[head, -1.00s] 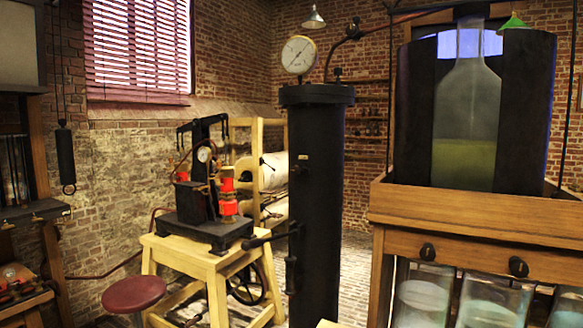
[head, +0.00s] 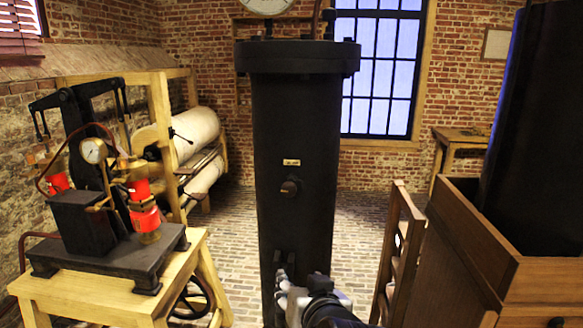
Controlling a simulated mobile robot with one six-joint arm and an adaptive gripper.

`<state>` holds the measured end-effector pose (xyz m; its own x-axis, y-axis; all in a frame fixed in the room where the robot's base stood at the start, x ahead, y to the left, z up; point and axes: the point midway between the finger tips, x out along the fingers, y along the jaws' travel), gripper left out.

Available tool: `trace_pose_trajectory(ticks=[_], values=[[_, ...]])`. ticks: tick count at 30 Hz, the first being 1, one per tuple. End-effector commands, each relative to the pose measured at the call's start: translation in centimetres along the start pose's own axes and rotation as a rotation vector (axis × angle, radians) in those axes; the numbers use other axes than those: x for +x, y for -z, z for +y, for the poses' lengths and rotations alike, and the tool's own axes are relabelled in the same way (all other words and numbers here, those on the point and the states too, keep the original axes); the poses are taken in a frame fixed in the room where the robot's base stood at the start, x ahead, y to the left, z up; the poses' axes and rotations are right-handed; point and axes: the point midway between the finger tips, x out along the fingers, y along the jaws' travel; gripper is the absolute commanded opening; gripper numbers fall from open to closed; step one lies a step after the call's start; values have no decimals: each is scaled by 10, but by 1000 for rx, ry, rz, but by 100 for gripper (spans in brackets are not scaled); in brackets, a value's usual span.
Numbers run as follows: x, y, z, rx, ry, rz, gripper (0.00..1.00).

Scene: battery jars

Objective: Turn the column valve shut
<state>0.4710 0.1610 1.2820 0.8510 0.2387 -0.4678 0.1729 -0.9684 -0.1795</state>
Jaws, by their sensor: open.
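The tall black column (head: 296,120) stands upright in the middle of the head view. A small dark round knob (head: 289,188), which looks like the column valve, sits on its front below a small yellowish label (head: 291,162). My gripper (head: 281,284) is at the bottom of the view, in front of the lower column and below the knob, apart from it. It is open, with nothing seen between its fingers. The gripper and arm hide part of the lower column.
A wooden table (head: 190,262) with a black pump apparatus (head: 85,225) stands at the left. A wooden cabinet (head: 470,245) and a slatted wooden frame (head: 400,235) stand close at the right. Brick floor (head: 345,215) shows clear behind the column.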

Motion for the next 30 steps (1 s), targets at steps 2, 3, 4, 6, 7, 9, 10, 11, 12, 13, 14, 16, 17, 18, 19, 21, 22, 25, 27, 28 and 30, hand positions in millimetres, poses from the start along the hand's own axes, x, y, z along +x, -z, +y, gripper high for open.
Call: trace_pose_trajectory(ticks=[2, 3, 4, 6, 7, 9, 10, 11, 12, 13, 14, 16, 17, 18, 19, 21, 22, 25, 27, 28, 30], values=[[8, 36, -22, -8, -24, 95, 50], [12, 48, -28, -13, -45, 148, 50], [14, 57, -32, -19, -63, 187, 50], [15, 72, -40, -38, -107, 271, 50], [15, 78, -43, -48, -126, 304, 50], [12, 88, -48, -73, -167, 372, 50], [10, 92, -50, -82, -183, 397, 50], [8, 95, -51, -91, -197, 420, 50], [6, 97, -52, -103, -213, 444, 50], [4, 99, -53, -111, -224, 461, 50], [3, 100, -54, -116, -233, 474, 50], [1, 102, -55, -125, -246, 495, 50], [2, 104, -54, -127, -250, 502, 50], [3, 105, -54, -128, -253, 506, 50], [6, 106, -53, -128, -254, 508, 50], [13, 111, -50, -127, -257, 509, 50], [17, 113, -49, -127, -257, 509, 50], [34, 123, -45, -127, -257, 509, 50], [47, 131, -41, -126, -257, 508, 50], [52, 134, -39, -127, -257, 509, 50], [66, 142, -37, -126, -256, 508, 50]])
